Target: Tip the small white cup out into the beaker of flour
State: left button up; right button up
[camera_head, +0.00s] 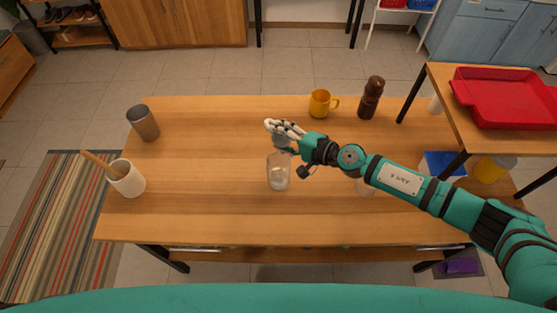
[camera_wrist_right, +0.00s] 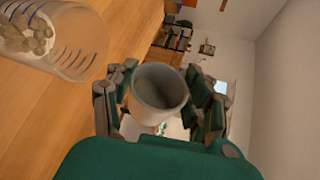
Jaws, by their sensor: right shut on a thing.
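The small cup (camera_wrist_right: 158,88) looks grey-white in the right wrist view. It sits between the fingers of my right gripper (camera_wrist_right: 160,100), which is shut on it, and its round mouth faces the camera. In the head view my right gripper (camera_head: 284,132) is just above and behind the clear beaker (camera_head: 279,172), and the cup is hard to make out there. The beaker stands upright on the table with pale contents low inside. It also shows in the right wrist view (camera_wrist_right: 80,45), with blue marks and pale lumps. What the cup holds cannot be told.
On the wooden table (camera_head: 200,215) stand a grey-brown tumbler (camera_head: 143,124), a white pot (camera_head: 127,180) with a wooden handle, a yellow mug (camera_head: 320,103) and a brown grinder (camera_head: 371,98). A red tray (camera_head: 508,98) lies on the right side table. The table's left middle is clear.

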jog(key=shift+s+a+n+t+b, duration=0.15)
jog(key=shift+s+n+t+b, duration=0.25)
jog(key=shift+s+n+b, duration=0.15)
dwell(0.5)
jog(key=shift+s+a+r+n+t+y+b, duration=0.1)
jog(key=shift+s+n+t+y+b, duration=0.1)
jog(key=shift+n+t+b, duration=0.4)
jog(key=shift+s+a+r+n+t+y+b, duration=0.15)
jog(key=shift+n+t+b, duration=0.15)
jog(key=shift+n+b, duration=0.45)
jog(key=shift+c, duration=0.2)
dwell(1.0)
jog(key=shift+s+f+n+t+y+b, duration=0.1)
jog(key=shift+s+n+t+y+b, duration=0.15)
jog(key=shift+n+b, duration=0.55)
jog(key=shift+s+f+n+t+y+b, duration=0.1)
jog(key=shift+n+t+b, duration=0.25)
jog(key=shift+n+b, duration=0.45)
dwell(1.3)
